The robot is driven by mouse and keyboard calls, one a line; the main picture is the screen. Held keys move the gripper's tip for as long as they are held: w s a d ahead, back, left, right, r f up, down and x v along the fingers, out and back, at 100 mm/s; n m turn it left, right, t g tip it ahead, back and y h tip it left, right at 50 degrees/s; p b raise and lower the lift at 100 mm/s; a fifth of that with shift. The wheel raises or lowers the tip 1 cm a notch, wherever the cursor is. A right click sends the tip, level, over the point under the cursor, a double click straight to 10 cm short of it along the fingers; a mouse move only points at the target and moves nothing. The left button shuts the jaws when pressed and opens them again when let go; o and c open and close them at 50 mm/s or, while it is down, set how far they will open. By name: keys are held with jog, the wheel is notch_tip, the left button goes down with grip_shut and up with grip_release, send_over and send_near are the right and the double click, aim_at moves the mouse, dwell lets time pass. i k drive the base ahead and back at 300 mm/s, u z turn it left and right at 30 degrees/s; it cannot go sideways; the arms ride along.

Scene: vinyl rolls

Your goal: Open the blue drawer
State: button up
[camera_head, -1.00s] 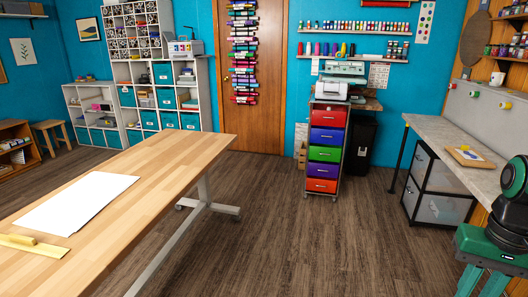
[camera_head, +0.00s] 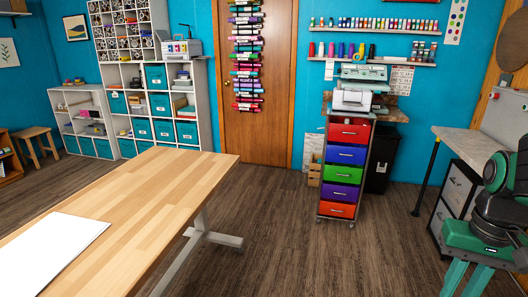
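The blue drawer (camera_head: 346,155) is the second from the top in a narrow wheeled drawer cart (camera_head: 364,187) against the back wall, right of the door. It looks shut, with a small pale handle on its front. A red drawer (camera_head: 349,132) is above it, and green, purple and red drawers are below. A machine stands on top of the cart. My gripper is not in the head view.
A long wooden table (camera_head: 150,200) fills the left front. A green stand with a dark machine (camera_head: 490,215) is at the right edge, before a grey workbench (camera_head: 470,140). A black bin (camera_head: 384,160) stands beside the cart. Open dark floor (camera_head: 290,240) lies between table and stand.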

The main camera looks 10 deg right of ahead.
aim_at(337, 152)
jog(key=z, duration=0.1)
jog(key=i, duration=1.2)
jog(key=z, duration=0.35)
jog(key=i, duration=1.2)
jog(key=z, duration=0.55)
jog(key=i, duration=0.95)
jog(key=z, duration=0.25)
